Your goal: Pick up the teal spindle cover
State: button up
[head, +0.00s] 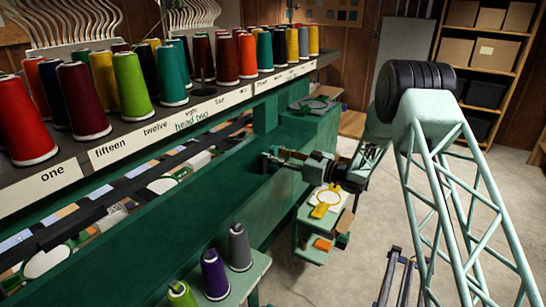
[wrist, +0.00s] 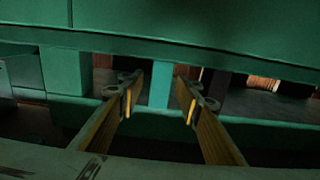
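My gripper (head: 268,160) reaches left to the face of the long green machine beam in the head view. In the wrist view my gripper (wrist: 161,97) has its two fingers well apart, with nothing held between them. A lighter teal upright piece (wrist: 161,84) shows beyond the gap between the fingertips, below a green ledge. It looks apart from both fingers. I cannot tell whether this piece is the teal spindle cover. No spindle cover can be made out for certain in the head view, where my arm and the beam hide the area around the fingertips.
Several thread cones stand on the labelled rack (head: 125,149) above the green beam (head: 150,240). A purple cone (head: 215,275) and a grey cone (head: 239,248) stand on a low shelf. A small cart (head: 312,253) carries a yellow hoop.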

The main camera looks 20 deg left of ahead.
aim_at(273, 148)
jog(key=shift+c, duration=0.5)
jog(key=c, duration=0.7)
jog(key=shift+o, duration=0.2)
jog(key=shift+r+p, duration=0.7)
jog(key=shift+r, duration=4.35)
